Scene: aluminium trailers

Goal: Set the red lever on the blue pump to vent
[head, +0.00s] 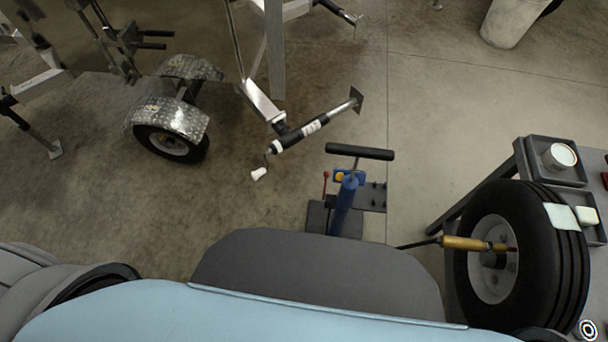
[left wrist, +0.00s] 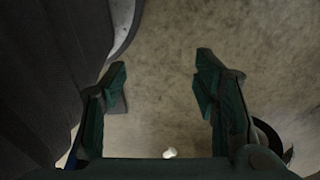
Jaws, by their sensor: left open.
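The blue pump (head: 344,208) stands upright on a dark base on the floor, ahead of my body. It has a black T-handle (head: 360,151) on top and a yellow part near its upper end. The thin red lever (head: 324,186) stands roughly upright just left of the pump barrel; its marked positions are too small to read. My left gripper (left wrist: 160,85) shows only in the left wrist view, with dark green fingers apart and bare floor between them. Neither pump nor lever is recognisable there. My right gripper is in neither view.
A trailer with a silver-fendered wheel (head: 168,140) stands at the left. A jockey jack (head: 310,128) reaches out behind the pump. Floor left of the pump is clear.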

